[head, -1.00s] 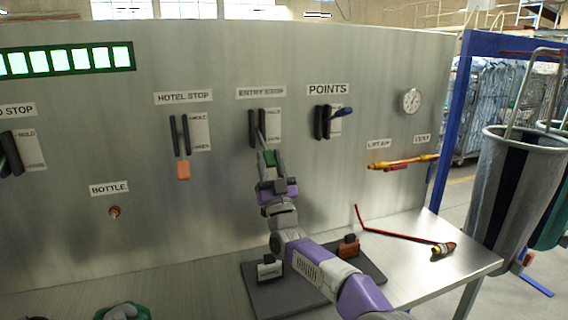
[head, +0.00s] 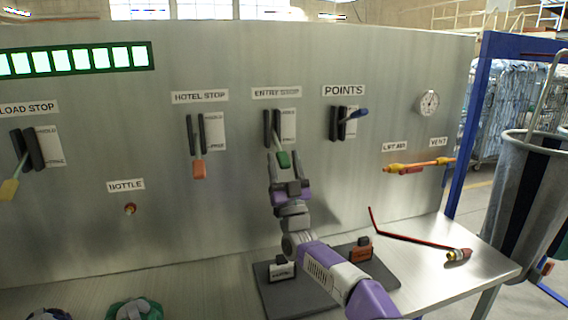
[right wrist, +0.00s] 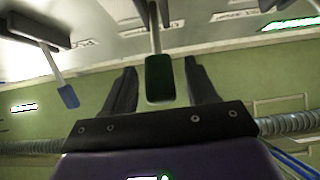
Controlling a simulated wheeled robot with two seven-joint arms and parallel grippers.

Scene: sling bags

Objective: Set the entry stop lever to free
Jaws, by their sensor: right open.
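The entry stop lever is on the panel under the ENTRY STOP label (head: 276,93). Its green handle (head: 284,159) hangs at the lower end of a dark slotted bracket, beside a plate lettered HOLD above and apparently FREE below. In the right wrist view the green handle (right wrist: 160,80) sits between my right gripper's two dark fingers, with a gap on each side. My right gripper (head: 283,165) is open at the handle, its arm reaching up from the lower right. My left gripper is not in view.
The hotel stop lever (head: 199,168) with an orange handle is to the left. The points lever (head: 354,115) with a blue handle is to the right. A dark base with two small blocks (head: 361,249) and a red rod (head: 415,239) lie on the bench below.

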